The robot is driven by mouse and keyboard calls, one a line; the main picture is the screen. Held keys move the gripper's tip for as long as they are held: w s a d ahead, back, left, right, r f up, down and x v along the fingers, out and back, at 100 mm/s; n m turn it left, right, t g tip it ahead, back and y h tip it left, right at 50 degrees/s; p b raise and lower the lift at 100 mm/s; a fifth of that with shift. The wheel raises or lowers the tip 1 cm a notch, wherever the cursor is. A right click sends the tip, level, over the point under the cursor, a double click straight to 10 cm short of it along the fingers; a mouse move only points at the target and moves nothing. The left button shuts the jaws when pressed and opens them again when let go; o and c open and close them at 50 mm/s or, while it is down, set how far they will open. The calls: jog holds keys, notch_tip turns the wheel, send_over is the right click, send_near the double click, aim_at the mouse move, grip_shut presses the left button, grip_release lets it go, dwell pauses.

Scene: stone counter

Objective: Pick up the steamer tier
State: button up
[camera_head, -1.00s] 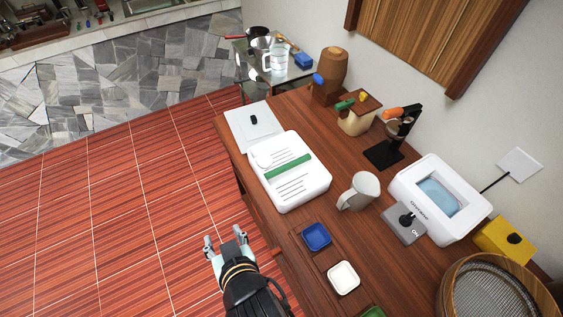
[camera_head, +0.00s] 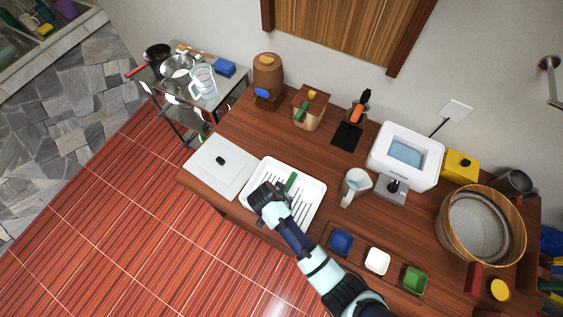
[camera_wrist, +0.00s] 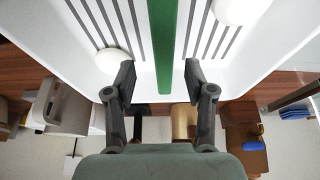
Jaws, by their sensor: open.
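The steamer tier is a white slotted tray (camera_head: 313,207) with a green bar handle (camera_head: 291,181) across its middle. It sits on the wooden counter in the head view, partly covered by my gripper (camera_head: 262,193). In the wrist view, my gripper (camera_wrist: 160,78) is open, one finger each side of the green bar (camera_wrist: 164,45), with gaps on both sides. I cannot tell whether the fingertips are level with the bar. A round white item (camera_wrist: 112,61) lies on the slotted surface by the left finger, and another (camera_wrist: 240,8) is at top right.
A white lid (camera_head: 219,166) with a black knob lies left of the tier. A white appliance (camera_head: 429,166) holding blue water stands right, past a pitcher (camera_head: 355,187). Small blue (camera_head: 341,242), white (camera_head: 377,261) and green (camera_head: 415,279) dishes line the front. A round sieve (camera_head: 451,229) is far right.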

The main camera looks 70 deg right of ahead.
jog(key=x, duration=0.5)
jog(key=shift+w+d+b, duration=0.1)
jog(key=shift+d+b, duration=0.15)
jog(key=shift+b, duration=0.15)
grip_shut()
jog(key=shift+w, duration=0.1)
